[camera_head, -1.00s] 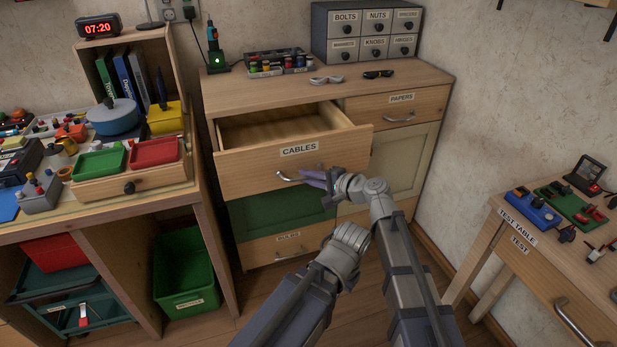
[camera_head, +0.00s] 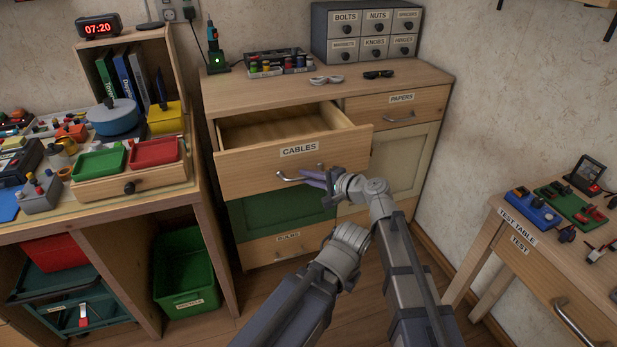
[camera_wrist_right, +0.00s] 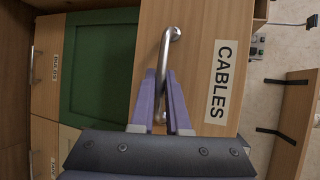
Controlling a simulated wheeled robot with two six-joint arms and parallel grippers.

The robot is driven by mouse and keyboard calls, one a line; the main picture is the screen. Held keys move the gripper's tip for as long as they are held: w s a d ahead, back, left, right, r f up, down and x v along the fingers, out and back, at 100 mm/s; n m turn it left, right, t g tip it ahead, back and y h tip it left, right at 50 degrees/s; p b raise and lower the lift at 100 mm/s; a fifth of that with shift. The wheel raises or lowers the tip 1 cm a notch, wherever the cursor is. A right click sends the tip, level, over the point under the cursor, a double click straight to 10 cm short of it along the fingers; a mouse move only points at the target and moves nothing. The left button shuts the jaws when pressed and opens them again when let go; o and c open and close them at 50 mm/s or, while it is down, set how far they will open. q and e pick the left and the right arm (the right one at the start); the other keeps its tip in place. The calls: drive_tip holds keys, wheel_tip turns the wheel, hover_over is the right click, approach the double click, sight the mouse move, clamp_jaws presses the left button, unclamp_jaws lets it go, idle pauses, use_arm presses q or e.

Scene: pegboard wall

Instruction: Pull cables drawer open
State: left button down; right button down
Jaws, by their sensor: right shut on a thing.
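The cables drawer (camera_head: 245,177) is pulled partway out of the wooden cabinet, and its inside looks empty in the head view. Its label reads CABLES. My right gripper (camera_head: 312,177) is at the curved metal handle (camera_head: 288,177) on the drawer front. In the right wrist view the purple fingers of my right gripper (camera_wrist_right: 161,100) are closed around the metal handle (camera_wrist_right: 167,55), beside the CABLES label. My left arm reaches in at the bottom middle of the head view, below the drawer; its fingertips do not show clearly.
A papers drawer (camera_head: 398,107) is shut at the right. A green panel (camera_head: 283,208) and a lower drawer are below the cables drawer. A workbench (camera_head: 205,205) stands close at the left, and a test table (camera_head: 500,240) at the right. Tools sit on the cabinet top.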

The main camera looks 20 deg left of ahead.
idle(0.3)
drive_tip(key=s+d, duration=0.4)
drive_tip(key=s, duration=0.2)
drive_tip(key=c, duration=0.9)
unclamp_jaws()
